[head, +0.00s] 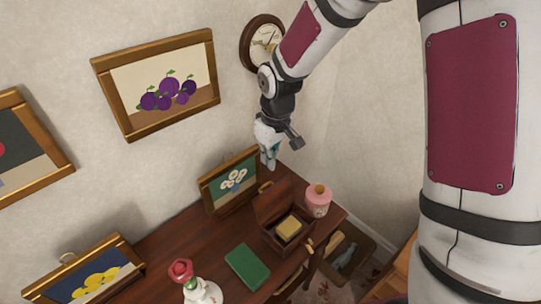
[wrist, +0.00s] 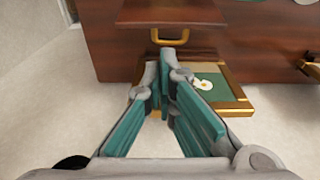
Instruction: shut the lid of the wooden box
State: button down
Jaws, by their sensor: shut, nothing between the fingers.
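The wooden box (head: 268,234) stands on the dark wooden table in the head view, with a yellow block (head: 288,228) inside. Its lid (head: 272,203) is open and stands up at the back, with a brass handle (head: 265,186) at its top edge. My gripper (head: 269,166) is above and behind the lid, fingers pointing down, apart from it as far as I can tell. In the wrist view my gripper (wrist: 166,68) is shut and empty, with its tips just below the brass handle (wrist: 169,38) of the lid (wrist: 170,12) in the picture.
A framed flower picture (head: 230,182) stands left of the gripper; it also shows in the wrist view (wrist: 215,88). A pink jar (head: 317,201) stands close right of the box. A green book (head: 247,267) and a rose vase (head: 196,288) are to the left. The wall is close behind.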

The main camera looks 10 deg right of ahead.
aim_at(269, 183)
jog(key=f, duration=0.7)
jog(key=shift+w+a+f+p, duration=0.2)
jog(key=shift+w+f+p, duration=0.1)
jog(key=shift+w+p, duration=0.05)
